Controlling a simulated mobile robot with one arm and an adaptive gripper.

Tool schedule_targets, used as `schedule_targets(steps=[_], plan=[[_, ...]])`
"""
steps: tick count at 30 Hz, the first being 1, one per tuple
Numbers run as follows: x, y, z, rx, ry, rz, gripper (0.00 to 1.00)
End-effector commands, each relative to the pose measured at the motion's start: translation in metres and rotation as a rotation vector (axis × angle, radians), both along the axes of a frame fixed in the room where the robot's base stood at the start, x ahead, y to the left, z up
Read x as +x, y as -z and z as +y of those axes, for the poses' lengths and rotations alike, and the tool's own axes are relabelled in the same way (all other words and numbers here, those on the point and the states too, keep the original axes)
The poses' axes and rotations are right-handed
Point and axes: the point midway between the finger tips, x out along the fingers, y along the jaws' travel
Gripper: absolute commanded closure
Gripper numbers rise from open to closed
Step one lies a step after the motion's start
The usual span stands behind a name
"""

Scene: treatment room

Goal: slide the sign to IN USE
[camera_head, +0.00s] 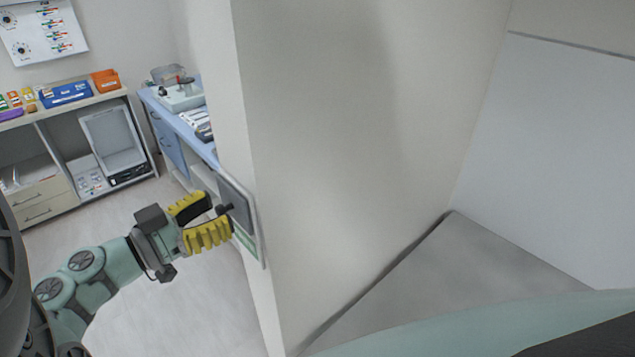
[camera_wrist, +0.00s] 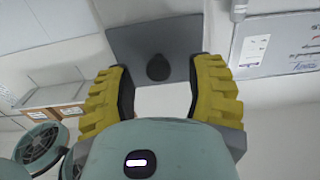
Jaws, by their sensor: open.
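The sign (camera_head: 245,239) is mounted on the end face of the wall, with a dark grey sliding plate (camera_head: 236,198) over its upper part and a green area showing below. No wording on it is readable. A black knob (camera_wrist: 157,68) sticks out of the grey plate, which also shows in the wrist view (camera_wrist: 185,38). My gripper (camera_head: 221,217) is open in front of the sign. Its two yellow fingers stand on either side of the knob, with a visible gap to each in the wrist view. I cannot tell whether the fingertips touch the plate.
The wall (camera_head: 330,130) fills the middle, to the right of the sign. Behind my arm, a blue counter (camera_head: 170,122) holds trays, and a low shelf (camera_head: 60,130) with bins stands at the left. The floor (camera_head: 200,310) below my arm is clear.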

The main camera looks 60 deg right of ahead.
Motion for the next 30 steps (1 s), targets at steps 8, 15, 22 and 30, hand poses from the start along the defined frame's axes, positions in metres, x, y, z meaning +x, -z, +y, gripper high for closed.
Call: schedule_targets(steps=[8,15,22,30], plan=[[-0.006,0.0,-0.017,0.001,0.006,0.001,0.46],[-0.006,0.001,-0.017,0.001,0.006,0.001,0.41],[-0.005,0.001,-0.017,0.001,0.005,0.001,0.65],[-0.005,0.001,-0.016,0.0,0.004,0.001,0.93]])
